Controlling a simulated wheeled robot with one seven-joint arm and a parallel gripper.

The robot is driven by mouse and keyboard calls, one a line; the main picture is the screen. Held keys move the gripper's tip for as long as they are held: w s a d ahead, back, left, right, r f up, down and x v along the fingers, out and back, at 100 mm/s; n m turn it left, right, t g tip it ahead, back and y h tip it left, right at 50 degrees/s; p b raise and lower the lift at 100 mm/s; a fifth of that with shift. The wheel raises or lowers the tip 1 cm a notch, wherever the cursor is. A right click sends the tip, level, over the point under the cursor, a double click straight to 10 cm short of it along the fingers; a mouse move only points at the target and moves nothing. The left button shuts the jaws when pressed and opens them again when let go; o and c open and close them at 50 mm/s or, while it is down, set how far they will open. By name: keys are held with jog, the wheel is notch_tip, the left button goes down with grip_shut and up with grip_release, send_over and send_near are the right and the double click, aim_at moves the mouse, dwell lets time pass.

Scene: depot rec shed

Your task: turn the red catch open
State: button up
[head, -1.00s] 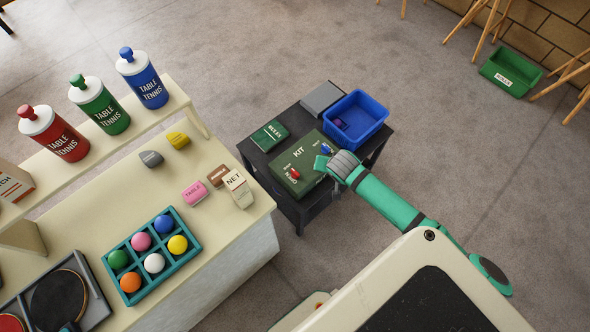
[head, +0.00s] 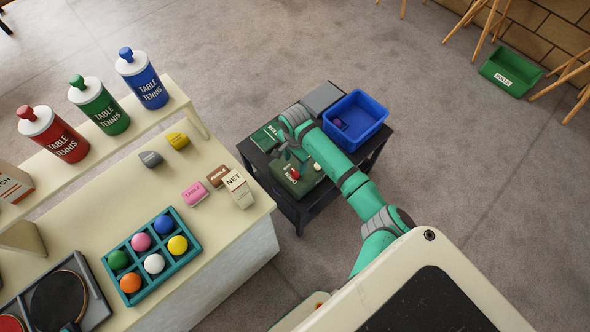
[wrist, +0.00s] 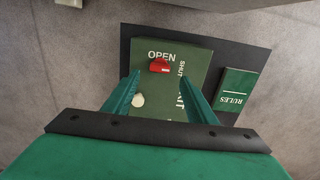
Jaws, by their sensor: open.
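The red catch (head: 294,174) sits on the lid of the dark green kit box (head: 308,184), near its front left corner in the head view. In the wrist view the red catch (wrist: 159,66) lies beside the words OPEN and SHUT, beyond my fingertips; I cannot tell exactly which word it points to. My gripper (wrist: 160,88) is open and empty above the lid, its two fingers apart with the catch ahead between them.
A cream round knob (wrist: 138,100) is on the lid. A green RULES book (wrist: 233,90) lies beside the box on the dark table (wrist: 140,35). A blue bin (head: 357,117) and grey block (head: 321,97) stand behind. The cream counter (head: 95,213) is to the left.

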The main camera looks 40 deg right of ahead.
aim_at(295, 172)
notch_tip(295, 172, down, 6)
jog(key=shift+a+r, duration=0.1)
jog(key=shift+r, duration=0.1)
jog(key=shift+f, duration=0.55)
jog(key=shift+s+d+f, duration=0.1)
jog(key=shift+d+f, duration=0.05)
jog(key=shift+d, duration=0.05)
jog(key=shift+c, duration=0.4)
jog(key=c, duration=1)
